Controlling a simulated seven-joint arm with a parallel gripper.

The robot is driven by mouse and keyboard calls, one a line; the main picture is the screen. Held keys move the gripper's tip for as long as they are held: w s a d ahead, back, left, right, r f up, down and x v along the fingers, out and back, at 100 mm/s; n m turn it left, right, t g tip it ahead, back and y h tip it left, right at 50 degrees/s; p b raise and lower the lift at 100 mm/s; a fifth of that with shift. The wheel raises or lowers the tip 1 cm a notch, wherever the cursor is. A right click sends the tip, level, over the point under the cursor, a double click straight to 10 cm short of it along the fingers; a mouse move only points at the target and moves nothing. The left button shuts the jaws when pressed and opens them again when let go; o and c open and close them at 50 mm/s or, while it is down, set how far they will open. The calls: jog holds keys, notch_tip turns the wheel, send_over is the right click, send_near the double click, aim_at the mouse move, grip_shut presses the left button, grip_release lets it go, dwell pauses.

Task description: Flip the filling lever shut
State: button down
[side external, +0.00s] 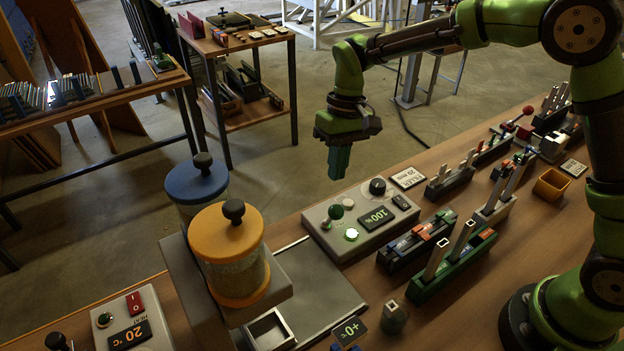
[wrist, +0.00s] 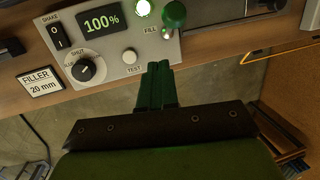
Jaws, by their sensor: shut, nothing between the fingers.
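The filling lever (wrist: 174,14) is a small stick with a round green knob beside the word FILL on the grey control box (wrist: 195,50). It also shows in the side external view (side external: 336,211), leaning slightly, at the box's far left part; I cannot tell whether this is its open or shut position. My gripper (side external: 338,174) points down above the box's far edge, clear of the lever. In the wrist view my gripper's green fingers (wrist: 158,70) are together and empty, just beyond the box edge, near the lever and the white test button (wrist: 129,56).
The box has a lit green lamp (side external: 351,235), a black dial (side external: 377,186), a 100% display (side external: 378,218) and a shake switch (wrist: 58,36). An orange-lidded jar (side external: 233,238) stands left of it. Green and black racks (side external: 455,261) stand to the right.

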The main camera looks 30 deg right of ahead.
jog(key=s+v, duration=0.1)
jog(key=v, duration=0.9)
jog(key=s+d+r+m+t, duration=0.1)
jog(key=s+d+t, duration=0.3)
jog(key=s, duration=0.5)
jog(key=s+d+r+m+t, duration=0.1)
jog(key=s+d+t, duration=0.3)
jog(key=s, duration=0.6)
jog(key=shift+s+d+m+t, duration=0.3)
jog(key=shift+d+m, duration=0.4)
jog(key=shift+m, duration=0.2)
